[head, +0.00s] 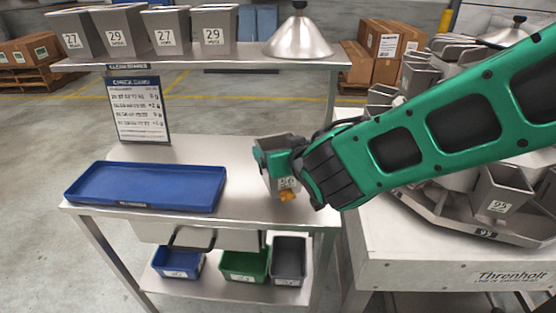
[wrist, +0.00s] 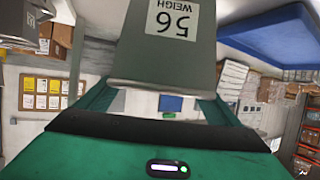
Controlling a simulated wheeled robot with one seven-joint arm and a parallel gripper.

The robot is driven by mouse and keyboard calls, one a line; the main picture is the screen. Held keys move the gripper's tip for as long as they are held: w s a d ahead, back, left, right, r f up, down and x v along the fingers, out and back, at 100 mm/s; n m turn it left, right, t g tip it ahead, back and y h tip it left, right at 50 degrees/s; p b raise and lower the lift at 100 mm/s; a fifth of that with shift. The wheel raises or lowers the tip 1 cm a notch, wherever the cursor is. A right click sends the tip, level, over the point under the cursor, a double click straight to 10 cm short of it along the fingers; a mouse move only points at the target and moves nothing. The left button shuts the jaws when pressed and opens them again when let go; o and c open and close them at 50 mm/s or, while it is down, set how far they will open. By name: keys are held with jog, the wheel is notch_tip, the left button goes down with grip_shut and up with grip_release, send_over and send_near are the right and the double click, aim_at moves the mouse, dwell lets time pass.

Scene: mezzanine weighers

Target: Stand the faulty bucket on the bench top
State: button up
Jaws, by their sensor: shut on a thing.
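My gripper (head: 274,160) is over the right part of the steel bench top (head: 200,150). It is shut on a grey metal bucket (head: 270,180) with a white label reading 56. In the wrist view the bucket (wrist: 135,50) fills the upper middle, its "56 WEIGH" label upside down. A small orange piece (head: 287,196) shows at the bucket's lower end. I cannot tell whether the bucket touches the bench. A check card (head: 140,108) with rows of numbers stands at the back of the bench; its text is too small to read surely.
A blue tray (head: 145,187) covers the bench's left part. Above, a shelf (head: 250,62) holds several numbered buckets (head: 213,30) and a steel cone (head: 298,38). Blue, green and grey bins (head: 243,264) sit below. The weigher (head: 450,240) is at right. Bench between tray and bucket is clear.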

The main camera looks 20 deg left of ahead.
jog(key=shift+f, duration=1.9)
jog(key=o, duration=1.9)
jog(key=v, duration=1.2)
